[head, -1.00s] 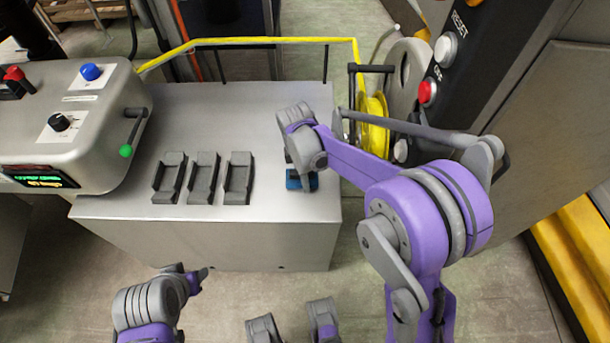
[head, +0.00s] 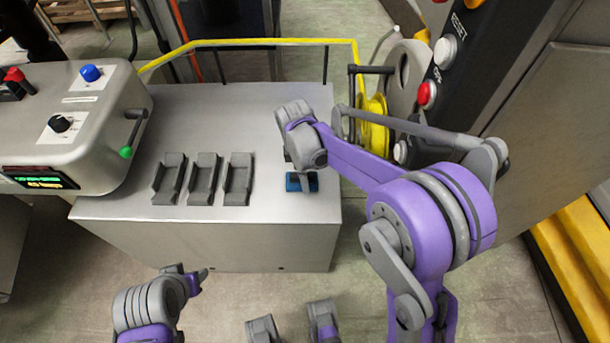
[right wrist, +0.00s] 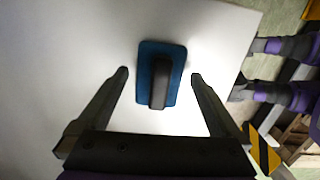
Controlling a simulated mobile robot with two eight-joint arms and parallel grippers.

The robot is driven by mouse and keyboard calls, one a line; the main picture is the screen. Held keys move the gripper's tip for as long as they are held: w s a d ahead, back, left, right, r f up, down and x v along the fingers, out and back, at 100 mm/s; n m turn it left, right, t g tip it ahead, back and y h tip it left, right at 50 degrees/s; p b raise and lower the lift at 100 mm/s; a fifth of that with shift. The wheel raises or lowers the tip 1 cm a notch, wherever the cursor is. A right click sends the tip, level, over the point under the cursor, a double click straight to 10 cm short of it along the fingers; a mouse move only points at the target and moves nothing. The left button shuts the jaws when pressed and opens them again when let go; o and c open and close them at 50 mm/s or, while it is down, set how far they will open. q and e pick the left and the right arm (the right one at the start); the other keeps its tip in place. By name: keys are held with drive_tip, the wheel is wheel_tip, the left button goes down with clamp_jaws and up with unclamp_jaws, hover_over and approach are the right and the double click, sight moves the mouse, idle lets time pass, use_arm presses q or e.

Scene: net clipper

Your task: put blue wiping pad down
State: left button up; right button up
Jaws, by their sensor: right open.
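The blue wiping pad (head: 293,184) lies flat on the right part of the grey metal table top (head: 262,118). In the right wrist view the pad (right wrist: 146,62) shows whole, with its dark handle (right wrist: 159,82) facing up. My right gripper (right wrist: 160,74) is open above the pad. One finger is on each side of it, with gaps between fingers and pad. In the head view my right wrist partly covers the pad. My left arm (head: 150,303) is at the bottom left, off the table's front edge; its jaws cannot be made out.
Several empty grey holders (head: 204,179) stand in a row left of the pad. A machine housing (head: 75,120) with knobs and a green-tipped lever is at the left. A yellow reel (head: 373,122) and a button panel (head: 440,75) stand at the right. The table's back is clear.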

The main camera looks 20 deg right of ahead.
use_arm(q)
drive_tip(key=shift+r+p, duration=0.55)
drive_tip(key=shift+r, duration=0.15)
use_arm(e)
wheel_tip(320, 180, up, 10)
drive_tip(key=a, duration=0.1)
drive_tip(key=shift+w, duration=0.15)
